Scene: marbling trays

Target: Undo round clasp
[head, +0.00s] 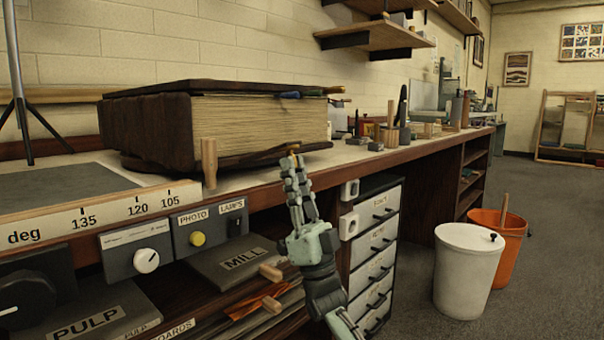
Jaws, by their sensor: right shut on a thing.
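A thick book (255,122) with dark brown covers and cream pages lies closed on the bench. My right gripper (290,160) is at the front lower edge of the book, with its fingertips up. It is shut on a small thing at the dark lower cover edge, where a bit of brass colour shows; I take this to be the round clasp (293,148). The fingers hide most of it, so I cannot tell whether it is fastened. A blue-green piece (290,94) sticks out under the top cover. My left gripper is out of view.
A wooden peg (209,162) stands before the book on the bench edge. Knob panels (139,251) and a drawer unit (377,250) are below. Small tools crowd the bench to the right. A white bin (466,270) and an orange bucket (511,240) stand on the floor.

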